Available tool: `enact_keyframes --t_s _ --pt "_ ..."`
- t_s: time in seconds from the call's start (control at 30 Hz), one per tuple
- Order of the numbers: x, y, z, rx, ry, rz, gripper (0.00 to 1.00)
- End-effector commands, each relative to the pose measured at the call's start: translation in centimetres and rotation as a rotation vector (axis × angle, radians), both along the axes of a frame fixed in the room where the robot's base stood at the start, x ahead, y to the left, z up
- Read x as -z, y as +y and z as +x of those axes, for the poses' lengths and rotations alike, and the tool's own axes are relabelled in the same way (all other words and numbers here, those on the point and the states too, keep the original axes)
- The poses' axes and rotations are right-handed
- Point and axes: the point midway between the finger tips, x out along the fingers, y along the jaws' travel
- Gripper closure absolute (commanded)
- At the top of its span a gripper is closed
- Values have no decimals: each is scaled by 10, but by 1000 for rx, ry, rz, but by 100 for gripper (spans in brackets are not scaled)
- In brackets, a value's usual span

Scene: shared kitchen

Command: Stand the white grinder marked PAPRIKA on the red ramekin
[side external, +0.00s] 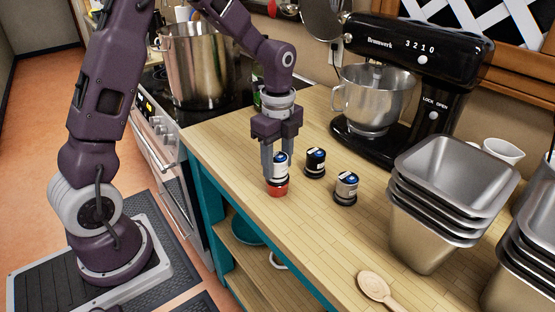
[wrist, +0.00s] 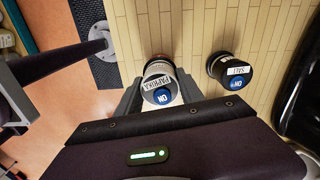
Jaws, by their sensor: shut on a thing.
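The white grinder marked PAPRIKA (wrist: 158,84) is between the fingers of my gripper (wrist: 157,98), its label and blue top facing the wrist camera. In the side external view the white grinder (side external: 280,164) is upright, directly above the red ramekin (side external: 277,188). Its base looks to be at the ramekin; I cannot tell if it bears on it. My gripper (side external: 281,155) points down and is shut on the grinder. In the wrist view the ramekin is mostly hidden under the grinder.
A black grinder (side external: 315,162) and a silver-bodied grinder (side external: 346,188) stand to the right. Stacked metal pans (side external: 440,200), a black stand mixer (side external: 420,75) and a wooden spoon (side external: 374,287) are further off. The counter's front edge (side external: 215,190) is close on the left.

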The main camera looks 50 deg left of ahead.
Motion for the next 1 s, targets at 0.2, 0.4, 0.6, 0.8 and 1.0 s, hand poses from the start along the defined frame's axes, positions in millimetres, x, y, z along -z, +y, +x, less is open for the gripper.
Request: enact_keyframes --t_s 0.2,0.4,0.6,0.8,1.0 --pt "5 0 0 0 0 0 100" --pt "5 0 0 0 0 0 46" --pt "5 0 0 0 0 0 46" --pt "-14 0 1 0 -3 0 46" --pt "-35 0 1 1 -2 0 46"
